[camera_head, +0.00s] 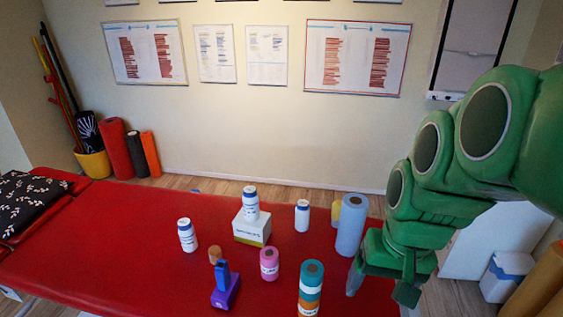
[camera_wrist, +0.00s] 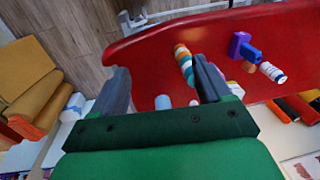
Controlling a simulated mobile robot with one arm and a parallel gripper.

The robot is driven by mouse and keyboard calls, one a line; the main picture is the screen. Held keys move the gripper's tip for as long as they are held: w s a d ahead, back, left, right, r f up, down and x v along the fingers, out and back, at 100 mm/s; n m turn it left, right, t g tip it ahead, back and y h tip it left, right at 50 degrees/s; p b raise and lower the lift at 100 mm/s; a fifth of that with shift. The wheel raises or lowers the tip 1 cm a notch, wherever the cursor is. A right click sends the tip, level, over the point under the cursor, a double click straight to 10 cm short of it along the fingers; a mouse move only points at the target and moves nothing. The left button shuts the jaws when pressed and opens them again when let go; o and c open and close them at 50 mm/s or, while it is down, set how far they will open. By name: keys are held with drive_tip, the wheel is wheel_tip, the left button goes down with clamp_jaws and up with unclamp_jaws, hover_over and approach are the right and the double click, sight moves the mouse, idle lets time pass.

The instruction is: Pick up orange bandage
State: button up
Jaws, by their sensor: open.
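A small orange-brown roll (camera_head: 214,255), which may be the orange bandage, stands on the red treatment table (camera_head: 120,240), behind a purple and blue object (camera_head: 225,288). It also shows in the wrist view (camera_wrist: 249,67). A striped stack of teal, orange and white rolls (camera_head: 310,288) stands near the table's front edge; it also shows in the wrist view (camera_wrist: 184,65). I cannot tell for sure which is the bandage. My gripper (camera_head: 382,283) is at the table's right end, right of the stack and apart from it. Its fingers (camera_wrist: 160,82) are open, with nothing held.
A tall light-blue roll (camera_head: 350,225) stands close to my gripper, with a yellow roll (camera_head: 336,213) behind it. A pink roll (camera_head: 269,263), white bottles (camera_head: 187,235) and a white box (camera_head: 246,232) share the table. The table's left part is mostly clear.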

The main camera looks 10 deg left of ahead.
drive_tip(key=w+a+r+t+y, duration=0.1)
drive_tip(key=w+a+r, duration=0.2)
drive_tip(key=w+a, duration=0.3)
drive_tip(key=w+a+r+t+y, duration=0.1)
drive_tip(key=w+a+r+t, duration=0.2)
drive_tip(key=w, duration=0.5)
drive_tip(key=w+d+f+n+h, duration=0.2)
drive_tip(key=w+f+n+h, duration=0.5)
drive_tip(key=w, duration=0.3)
drive_tip(key=w+a+f+n+t+h, duration=0.3)
drive_tip(key=w+a+f+n+t, duration=0.1)
drive_tip(key=w+a+n, duration=0.35)
drive_tip(key=n+t+y, duration=0.5)
drive_tip(key=n+y, duration=0.3)
drive_tip(key=n, duration=1.4)
hover_over(213, 253)
drive_tip(key=s, duration=0.5)
wheel_tip(213, 253, down, 22)
drive_tip(key=f, duration=0.7)
drive_tip(key=shift+d+f, duration=0.15)
drive_tip(key=shift+d, duration=0.1)
drive_tip(key=shift+x, duration=3.15)
drive_tip(key=shift+w+f, duration=0.15)
drive_tip(key=shift+w, duration=0.45)
